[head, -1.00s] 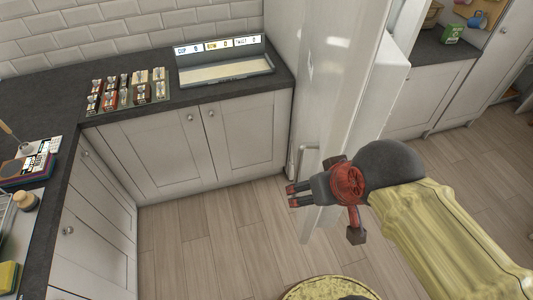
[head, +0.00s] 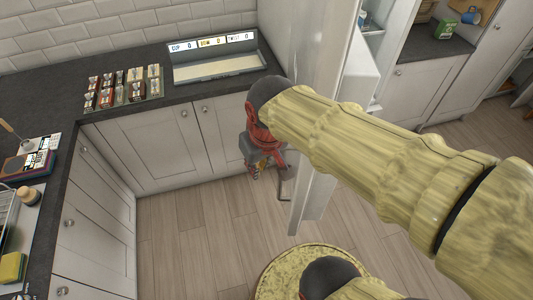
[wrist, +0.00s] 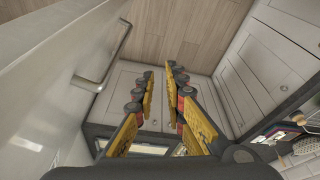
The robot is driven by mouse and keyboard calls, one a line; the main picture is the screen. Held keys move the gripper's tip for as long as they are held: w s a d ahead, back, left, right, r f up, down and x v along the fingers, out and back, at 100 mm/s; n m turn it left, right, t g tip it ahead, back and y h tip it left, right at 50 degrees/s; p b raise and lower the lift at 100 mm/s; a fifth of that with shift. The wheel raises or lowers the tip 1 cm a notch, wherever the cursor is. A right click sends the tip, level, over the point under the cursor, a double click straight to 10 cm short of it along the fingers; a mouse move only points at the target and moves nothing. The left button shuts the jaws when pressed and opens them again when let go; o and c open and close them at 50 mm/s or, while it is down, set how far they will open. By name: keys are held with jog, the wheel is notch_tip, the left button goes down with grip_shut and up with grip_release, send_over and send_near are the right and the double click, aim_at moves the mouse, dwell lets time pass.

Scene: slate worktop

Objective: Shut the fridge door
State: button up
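The white fridge door (head: 312,50) stands open in the head view, its edge towards me. Its bar handle (head: 286,188) is low on the outer face, partly hidden by my gripper. In the wrist view the door (wrist: 50,80) fills the left side, with the handle (wrist: 103,72) standing out from it. My gripper (head: 262,172) hangs on the outer, left side of the door, beside the handle. In the wrist view my gripper (wrist: 161,72) has its two fingers apart with nothing between them. The handle is left of the fingers there, not between them. Part of the fridge inside (head: 374,45) shows behind the door.
White base cupboards (head: 160,150) under a dark worktop (head: 45,95) stand left of and behind my gripper. A tray (head: 215,68) and several small packets (head: 120,88) lie on the worktop. Wooden floor (head: 200,225) is clear in front of the cupboards.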

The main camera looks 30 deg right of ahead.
jog(key=w+d+g+p, duration=0.1)
jog(key=w+p, duration=0.1)
jog(key=w+d+g+p, duration=0.1)
jog(key=w+p, duration=0.2)
jog(key=w+d+n+g+p, duration=0.1)
jog(key=w+p, duration=0.1)
jog(key=w, duration=0.1)
jog(key=shift+d+f+g, duration=0.15)
jog(key=shift+f+g, duration=0.15)
grip_shut()
jog(key=w+d+f+n+g+p, duration=0.2)
jog(key=w+d+f+n+p, duration=0.15)
jog(key=w, duration=0.25)
jog(key=s+d+f, duration=0.1)
jog(key=s+f, duration=0.1)
jog(key=f, duration=0.3)
jog(key=s+d+f+p, duration=0.1)
jog(key=s+f, duration=0.2)
jog(key=f, duration=0.2)
jog(key=shift+s+d+f+h, duration=0.15)
jog(key=shift+d+f+h, duration=0.15)
jog(key=shift+d+h, duration=0.1)
jog(key=shift+s, duration=0.1)
